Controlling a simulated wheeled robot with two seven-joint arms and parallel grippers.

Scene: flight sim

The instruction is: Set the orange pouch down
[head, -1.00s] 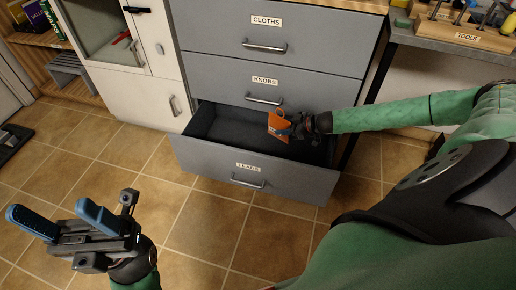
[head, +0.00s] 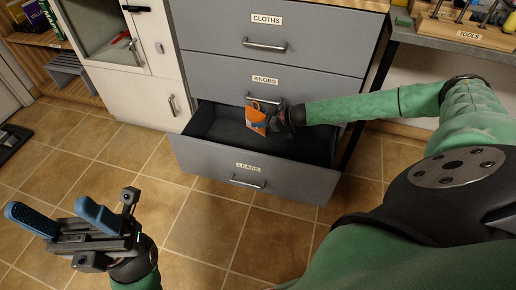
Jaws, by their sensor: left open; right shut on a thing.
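The orange pouch (head: 256,119) is in my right gripper (head: 268,122), which is shut on it. The pouch hangs upright over the open LEADS drawer (head: 240,182), in front of the KNOBS drawer. I cannot tell how high it is above the drawer floor. My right wrist and hand hide part of the pouch's right side. My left gripper (head: 50,222) is open and empty, low at the left over the tiled floor, well apart from the drawer.
The LEADS drawer's dark inside looks empty. The KNOBS drawer (head: 310,98) and CLOTHS drawer (head: 320,40) above are shut. A white cabinet (head: 145,102) stands at the left. A workbench with a wooden TOOLS rack (head: 455,34) is at the upper right.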

